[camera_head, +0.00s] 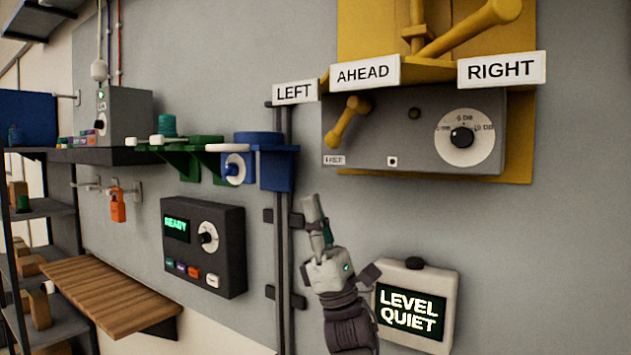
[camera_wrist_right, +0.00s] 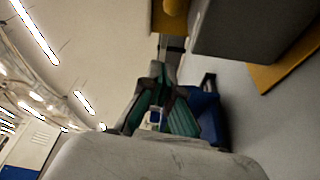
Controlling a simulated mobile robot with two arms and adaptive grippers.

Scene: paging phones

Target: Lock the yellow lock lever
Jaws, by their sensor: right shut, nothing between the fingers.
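A small yellow lever (camera_head: 346,122) sticks out of the front of a grey box (camera_head: 375,145) in the head view and slants down to the left. A larger yellow lever (camera_head: 470,28) is mounted above the box. I cannot tell for certain which is the lock lever. My right gripper (camera_head: 311,205) is below and left of the small lever, pointing up, apart from it, shut and empty. Its fingers (camera_wrist_right: 160,100) also show in the right wrist view, near a blue part. My left gripper is not in view.
Signs reading LEFT (camera_head: 295,92), AHEAD (camera_head: 365,73) and RIGHT (camera_head: 501,69) stand above the box. A dial (camera_head: 463,137) is at its right. A LEVEL QUIET display (camera_head: 412,308) is beside my right wrist. A blue bracket (camera_head: 278,170) and READY panel (camera_head: 204,250) are left.

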